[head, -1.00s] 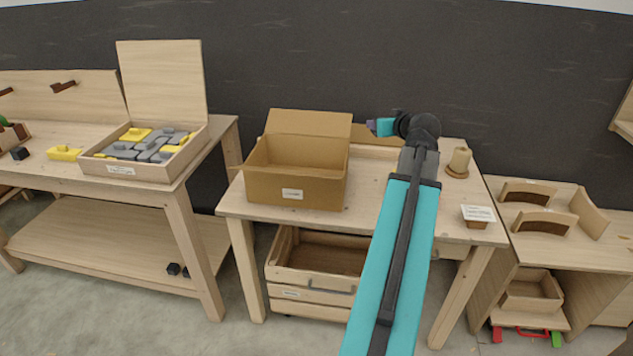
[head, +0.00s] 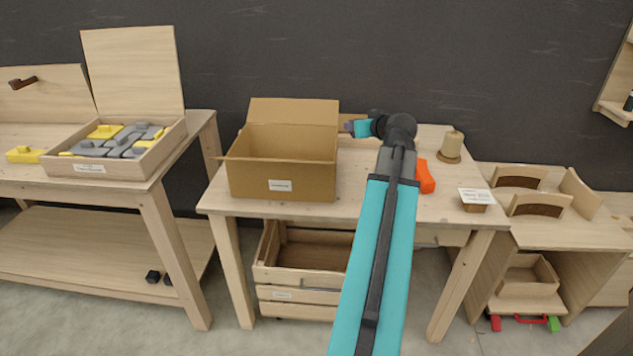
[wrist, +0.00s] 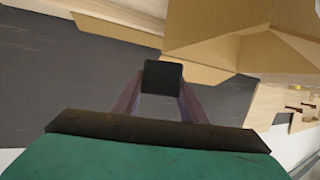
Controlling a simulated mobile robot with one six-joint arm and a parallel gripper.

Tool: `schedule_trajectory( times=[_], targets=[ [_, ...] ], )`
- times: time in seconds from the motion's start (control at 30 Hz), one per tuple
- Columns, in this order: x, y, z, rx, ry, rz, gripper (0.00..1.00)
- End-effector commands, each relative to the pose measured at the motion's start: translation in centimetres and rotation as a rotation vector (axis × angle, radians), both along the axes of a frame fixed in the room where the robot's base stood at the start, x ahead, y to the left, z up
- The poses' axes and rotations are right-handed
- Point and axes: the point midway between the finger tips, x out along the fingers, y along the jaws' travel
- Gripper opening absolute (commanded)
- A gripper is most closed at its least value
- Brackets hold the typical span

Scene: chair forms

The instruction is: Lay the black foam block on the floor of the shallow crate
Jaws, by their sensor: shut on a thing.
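The black foam block (wrist: 163,78) shows as a dark square between the two purple fingers of my gripper (wrist: 160,98) in the wrist view, and the gripper is shut on it. In the head view my gripper (head: 347,126) is raised beyond the right side of the open cardboard box (head: 285,185), pointing left; the block is too small to make out there. A low wooden rim (head: 362,142) shows on the table behind my arm. A slatted wooden crate (head: 305,282) stands under the table. I cannot tell which one is the shallow crate.
An orange object (head: 425,178), a spool-like thing (head: 451,147) and a small labelled box (head: 475,200) are on the table, right of my arm. A lidded tray of grey and yellow pieces (head: 90,170) is on the left bench. The box's raised flap (head: 293,111) is near my gripper.

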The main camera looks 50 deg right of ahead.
Motion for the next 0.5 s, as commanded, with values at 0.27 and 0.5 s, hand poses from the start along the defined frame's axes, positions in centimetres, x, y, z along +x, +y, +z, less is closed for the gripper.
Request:
schedule_trajectory(
  times=[0.27,0.5],
  targets=[
    [0.68,0.59,-1.52,0.000,0.000,0.011,0.18],
    [0.90,0.79,-1.43,0.000,0.000,0.014,0.18]
  ],
)
